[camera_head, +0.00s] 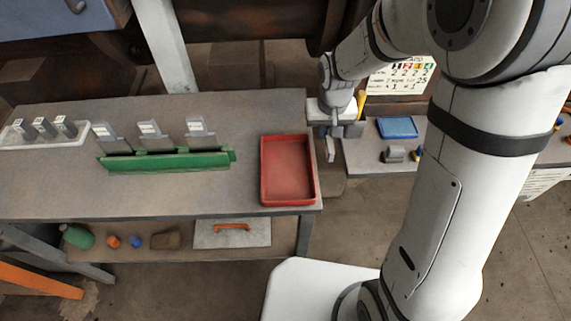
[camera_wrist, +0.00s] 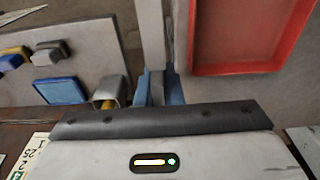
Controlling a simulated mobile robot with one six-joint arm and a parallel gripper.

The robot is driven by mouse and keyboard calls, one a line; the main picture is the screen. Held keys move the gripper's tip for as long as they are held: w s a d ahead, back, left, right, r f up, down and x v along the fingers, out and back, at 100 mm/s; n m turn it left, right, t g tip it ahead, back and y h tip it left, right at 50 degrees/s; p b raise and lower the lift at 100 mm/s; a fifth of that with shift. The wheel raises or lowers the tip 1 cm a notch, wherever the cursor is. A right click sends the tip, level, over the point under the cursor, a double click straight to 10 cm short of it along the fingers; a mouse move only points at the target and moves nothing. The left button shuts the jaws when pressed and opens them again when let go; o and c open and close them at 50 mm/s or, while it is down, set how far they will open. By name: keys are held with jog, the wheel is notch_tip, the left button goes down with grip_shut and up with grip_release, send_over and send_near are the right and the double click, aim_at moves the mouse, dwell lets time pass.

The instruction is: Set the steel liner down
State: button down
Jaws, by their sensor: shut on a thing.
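My gripper (camera_head: 331,136) hangs in the head view just right of the red tray, above the gap between the two tables. In the wrist view its blue fingers (camera_wrist: 156,92) are closed on a thin pale grey strip, which looks like the steel liner (camera_wrist: 152,40). In the head view the liner (camera_head: 330,149) shows as a small grey piece below the fingers. The red tray (camera_head: 265,178) looks empty and lies at the right end of the long table; its edge also shows in the wrist view (camera_wrist: 190,62). The liner is apart from the tray.
A green rack (camera_head: 165,162) holds three grey plates. A white tray (camera_head: 12,142) with small grey blocks stands far left. A grey hollow piece (camera_wrist: 108,90) stands near my fingers.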

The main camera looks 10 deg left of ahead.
notch_tip(320, 180, up, 6)
jog(key=n+p, duration=0.2)
send_over(286, 167)
jog(key=f, duration=0.9)
jog(key=shift+s+f, duration=0.2)
jog(key=shift+s, duration=0.05)
jog(key=shift+d, duration=0.1)
jog(key=shift+f, duration=0.2)
jog(key=c, duration=2)
grip_release()
jog(key=o, duration=0.4)
jog(key=shift+o, duration=0.2)
